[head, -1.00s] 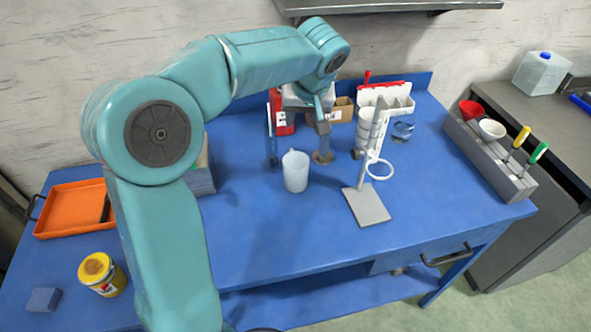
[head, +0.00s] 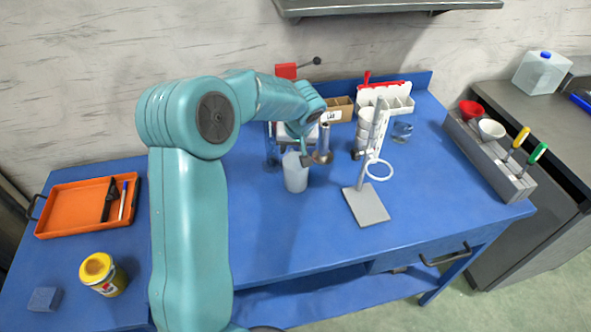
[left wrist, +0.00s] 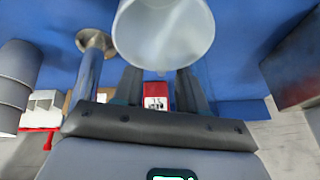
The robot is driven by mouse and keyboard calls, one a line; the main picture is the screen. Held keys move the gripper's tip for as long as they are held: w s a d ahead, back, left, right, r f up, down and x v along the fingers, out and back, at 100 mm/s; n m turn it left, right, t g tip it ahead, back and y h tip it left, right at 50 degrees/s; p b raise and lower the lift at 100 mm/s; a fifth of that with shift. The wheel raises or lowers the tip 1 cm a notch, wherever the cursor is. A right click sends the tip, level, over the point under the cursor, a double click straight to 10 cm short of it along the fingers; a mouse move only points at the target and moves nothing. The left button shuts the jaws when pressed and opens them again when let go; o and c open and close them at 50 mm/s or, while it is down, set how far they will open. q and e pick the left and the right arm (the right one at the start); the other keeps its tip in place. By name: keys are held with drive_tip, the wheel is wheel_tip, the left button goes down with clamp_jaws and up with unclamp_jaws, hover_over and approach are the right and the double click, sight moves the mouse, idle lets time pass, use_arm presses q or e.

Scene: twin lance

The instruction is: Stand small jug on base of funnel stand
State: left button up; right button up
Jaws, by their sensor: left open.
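The small jug (head: 295,174) is a pale translucent cup with a spout, standing upright on the blue table; it also shows in the left wrist view (left wrist: 165,35). My left gripper (head: 303,156) is at the jug's upper part, open. In the left wrist view its dark fingers (left wrist: 160,84) point at the jug, one on either side of its near edge; whether they touch it I cannot tell. The funnel stand has a flat grey base (head: 366,207), bare, with an upright and a white ring (head: 379,170), right of the jug. My right gripper is out of view.
A metal post (head: 323,145) on a round foot stands close right of the jug. White stacked cups (head: 366,128) and a glass (head: 402,131) stand behind the funnel stand. An orange tray (head: 85,208) and a yellow jar (head: 102,275) are left. The table's front middle is clear.

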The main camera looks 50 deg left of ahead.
use_arm(q)
drive_tip(key=shift+a+f, duration=0.15)
drive_tip(key=shift+f, duration=0.2)
drive_tip(key=shift+c, duration=0.9)
clamp_jaws()
drive_tip(key=shift+r, duration=0.1)
